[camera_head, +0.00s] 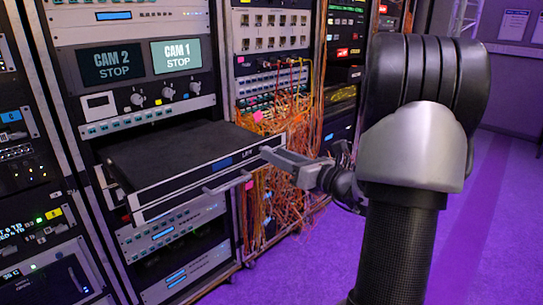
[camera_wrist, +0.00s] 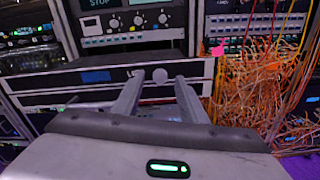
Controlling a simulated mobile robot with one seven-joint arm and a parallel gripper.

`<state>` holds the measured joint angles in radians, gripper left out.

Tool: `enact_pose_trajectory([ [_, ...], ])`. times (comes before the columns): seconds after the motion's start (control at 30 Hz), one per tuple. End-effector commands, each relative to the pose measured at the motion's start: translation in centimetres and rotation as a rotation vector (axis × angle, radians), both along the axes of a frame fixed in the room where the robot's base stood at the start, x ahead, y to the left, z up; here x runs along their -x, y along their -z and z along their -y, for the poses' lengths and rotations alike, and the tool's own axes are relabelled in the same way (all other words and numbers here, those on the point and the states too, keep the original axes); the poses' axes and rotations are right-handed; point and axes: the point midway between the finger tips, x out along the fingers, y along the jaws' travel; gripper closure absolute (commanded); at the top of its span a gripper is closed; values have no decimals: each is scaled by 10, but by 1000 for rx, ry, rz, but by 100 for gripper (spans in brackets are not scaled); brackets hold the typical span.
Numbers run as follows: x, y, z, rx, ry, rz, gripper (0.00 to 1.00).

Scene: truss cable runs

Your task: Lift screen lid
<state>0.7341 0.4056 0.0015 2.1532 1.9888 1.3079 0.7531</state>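A flat black unit (camera_head: 175,155) is pulled out of the middle rack on its slides, with a dark top lying flat and shut. Its pale-edged front panel (camera_head: 178,187) carries a small blue display (camera_head: 222,163). The front also crosses the wrist view (camera_wrist: 60,80). My gripper (camera_head: 270,154) is at the right part of this front in the head view. In the wrist view, my gripper (camera_wrist: 160,78) is open, with a small pale round knob (camera_wrist: 159,75) showing between its fingertips. I cannot tell whether the fingers touch it.
Tangled orange cables (camera_head: 285,165) hang right of the unit, close to my gripper. Above the unit is a panel with knobs (camera_head: 152,100) and CAM screens (camera_head: 178,57). More rack units sit below. Purple floor at the right is clear.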

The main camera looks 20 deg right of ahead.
Motion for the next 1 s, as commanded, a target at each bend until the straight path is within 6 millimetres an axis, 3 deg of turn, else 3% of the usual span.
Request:
enact_pose_trajectory([
  [0.2, -22, 0, -8, 1, -1, 1, 62],
  [0.53, -26, 0, -9, 0, 1, 0, 62],
  [0.57, -26, 0, -9, 1, 1, 0, 63],
  [0.8, -26, 0, -9, 1, 1, 0, 100],
  [1.0, -26, -2, -9, 1, 1, -1, 100],
])
